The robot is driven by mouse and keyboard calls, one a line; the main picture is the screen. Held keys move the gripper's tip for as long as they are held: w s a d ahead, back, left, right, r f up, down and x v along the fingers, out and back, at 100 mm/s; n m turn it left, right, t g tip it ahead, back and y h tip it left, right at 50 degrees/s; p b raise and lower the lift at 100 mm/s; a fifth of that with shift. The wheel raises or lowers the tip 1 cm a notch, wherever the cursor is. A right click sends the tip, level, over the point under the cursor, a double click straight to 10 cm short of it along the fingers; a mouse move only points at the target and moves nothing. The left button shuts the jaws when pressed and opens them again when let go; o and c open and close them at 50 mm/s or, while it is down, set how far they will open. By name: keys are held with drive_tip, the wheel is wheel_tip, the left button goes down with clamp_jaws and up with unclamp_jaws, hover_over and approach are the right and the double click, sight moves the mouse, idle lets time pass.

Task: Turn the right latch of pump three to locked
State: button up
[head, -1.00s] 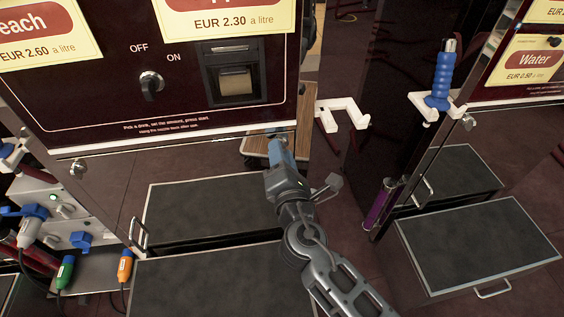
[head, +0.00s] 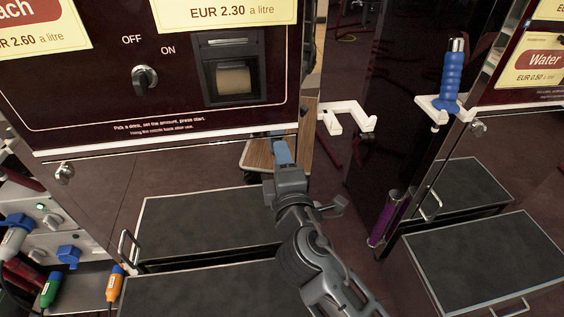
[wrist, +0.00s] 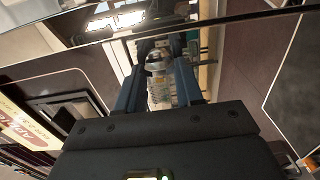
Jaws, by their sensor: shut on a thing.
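My gripper (head: 281,150) is at the lower right of the pump's dark red front, just below the white trim. In the wrist view, its two blue fingers (wrist: 158,88) are closed around a small metal knob (wrist: 156,62), which looks like the right latch. In the head view the fingers and hand hide that latch. I cannot read its locked or unlocked position. The matching left latch (head: 65,173) is a round metal knob at the left of the same lower panel. The pump's number is not visible.
An OFF/ON switch (head: 145,78) and a receipt slot (head: 234,80) are on the front above. A white nozzle holder (head: 346,117) sticks out at the right. A blue nozzle (head: 452,82) hangs on the neighbouring pump. Dark-topped steps (head: 205,217) lie below.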

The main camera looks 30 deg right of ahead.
idle(0.4)
drive_tip(key=o, duration=1)
drive_tip(key=shift+o, duration=0.2)
drive_tip(key=v, duration=0.8)
drive_tip(key=shift+w+d, duration=0.1)
